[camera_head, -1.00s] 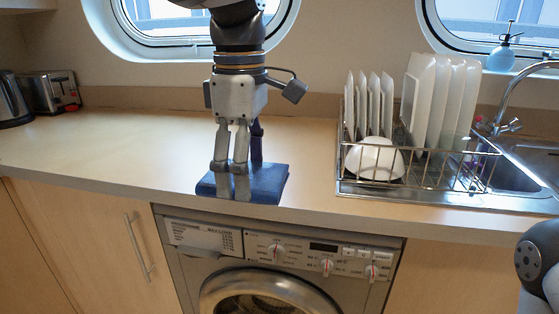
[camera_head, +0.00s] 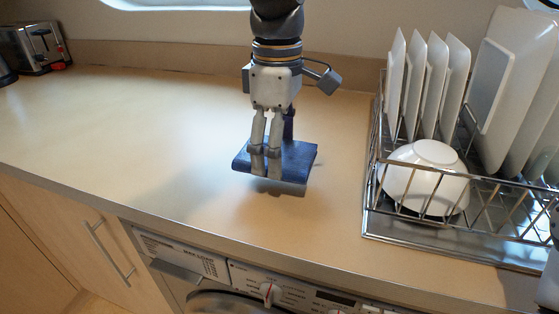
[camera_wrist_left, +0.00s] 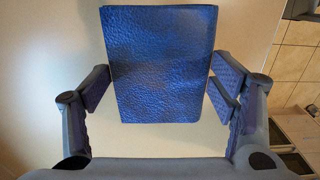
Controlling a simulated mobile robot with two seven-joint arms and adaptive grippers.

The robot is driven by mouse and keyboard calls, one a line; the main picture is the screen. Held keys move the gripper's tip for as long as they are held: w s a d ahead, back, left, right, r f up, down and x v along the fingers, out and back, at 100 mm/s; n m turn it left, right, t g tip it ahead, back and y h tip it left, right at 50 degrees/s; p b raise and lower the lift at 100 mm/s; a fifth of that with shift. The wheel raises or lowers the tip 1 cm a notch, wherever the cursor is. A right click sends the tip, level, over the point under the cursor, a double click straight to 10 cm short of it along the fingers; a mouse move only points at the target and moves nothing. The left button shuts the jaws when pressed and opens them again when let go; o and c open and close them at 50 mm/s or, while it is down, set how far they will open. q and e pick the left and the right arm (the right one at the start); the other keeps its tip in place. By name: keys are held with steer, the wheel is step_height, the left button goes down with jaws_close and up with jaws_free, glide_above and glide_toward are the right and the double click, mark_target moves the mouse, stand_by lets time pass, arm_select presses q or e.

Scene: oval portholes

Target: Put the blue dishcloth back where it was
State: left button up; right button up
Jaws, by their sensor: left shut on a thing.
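The blue dishcloth (camera_head: 299,156) is a flat folded pad near the middle of the head view, over the wooden counter (camera_head: 150,125). My left gripper (camera_head: 265,168) points down and is shut on the dishcloth. A dark shadow under the cloth's front edge suggests it is a little above the counter. In the left wrist view the dishcloth (camera_wrist_left: 160,60) sits between the two finger pads, its textured face towards the camera.
A wire dish rack (camera_head: 400,214) with white plates (camera_head: 430,75) and an upturned white bowl (camera_head: 425,175) stands right of the cloth. A toaster (camera_head: 38,45) is at the far left. The counter between is clear. A washing machine (camera_head: 215,275) is below the front edge.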

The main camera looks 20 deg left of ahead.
arm_select(q)
steer(key=shift+f, duration=1.7)
steer(key=shift+f, duration=0.1)
steer(key=o, duration=1)
step_height(320, 180, up, 12)
